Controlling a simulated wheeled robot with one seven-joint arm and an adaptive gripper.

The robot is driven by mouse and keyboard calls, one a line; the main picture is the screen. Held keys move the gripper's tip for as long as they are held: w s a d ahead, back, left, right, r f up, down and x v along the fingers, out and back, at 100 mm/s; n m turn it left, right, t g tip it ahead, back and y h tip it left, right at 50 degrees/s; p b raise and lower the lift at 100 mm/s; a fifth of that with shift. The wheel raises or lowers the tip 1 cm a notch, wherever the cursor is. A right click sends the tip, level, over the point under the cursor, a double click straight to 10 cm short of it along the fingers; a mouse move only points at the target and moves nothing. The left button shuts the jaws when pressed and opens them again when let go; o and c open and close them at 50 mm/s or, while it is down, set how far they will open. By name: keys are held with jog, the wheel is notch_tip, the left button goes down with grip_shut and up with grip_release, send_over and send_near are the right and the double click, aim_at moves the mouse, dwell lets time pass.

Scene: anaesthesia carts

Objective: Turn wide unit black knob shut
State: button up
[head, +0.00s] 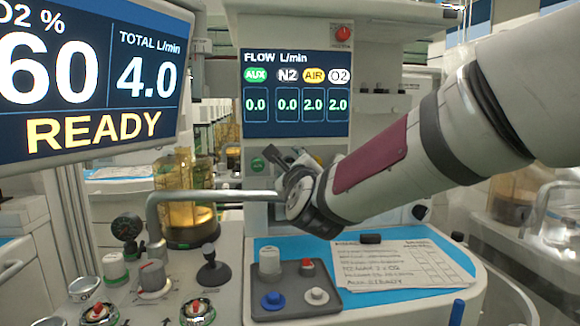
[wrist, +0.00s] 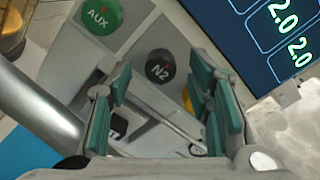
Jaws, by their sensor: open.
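The black knob marked N2 (wrist: 160,66) is on the front of the wide unit (head: 343,26), under its flow display. In the wrist view it lies between and beyond the two teal-padded fingers of my gripper (wrist: 162,80), with gaps on both sides. My gripper (head: 284,158) is open and empty, close to the panel in the head view. There the black knob is hidden behind my gripper and wrist. The flow display (head: 295,94) reads N2 0.0, AUX 0.0, AIR 2.0 and O2 2.0.
The green AUX knob (wrist: 101,18) is left of the black one. A yellow knob (wrist: 188,99) is partly hidden behind my right finger. A grey bent pipe (head: 205,196) runs close to my gripper. A blue worktop (head: 434,289) with knobs and a paper sheet lies below.

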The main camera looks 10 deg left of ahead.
jog(key=v, duration=1)
jog(key=shift+s, duration=0.25)
jog(key=s+d+f+n+g+h, duration=0.3)
jog(key=s+d+f+n+g, duration=0.6)
jog(key=s+d+f+n, duration=0.4)
jog(key=s+d+f+n+g+h, duration=0.1)
jog(key=s+d+f+n+g, duration=0.2)
jog(key=s, duration=0.5)
jog(key=s+d+n+g, duration=0.2)
jog(key=s+d+n, duration=0.25)
jog(key=s, duration=0.35)
jog(key=s+d+f+n+g+h, duration=0.1)
jog(key=s+d+f+n+g, duration=0.2)
jog(key=s, duration=0.5)
notch_tip(320, 180, up, 30)
jog(key=d+t+p, duration=0.1)
jog(key=t+p, duration=0.2)
jog(key=p, duration=2.3)
jog(key=shift+t+p, duration=0.35)
jog(key=shift+t, duration=0.05)
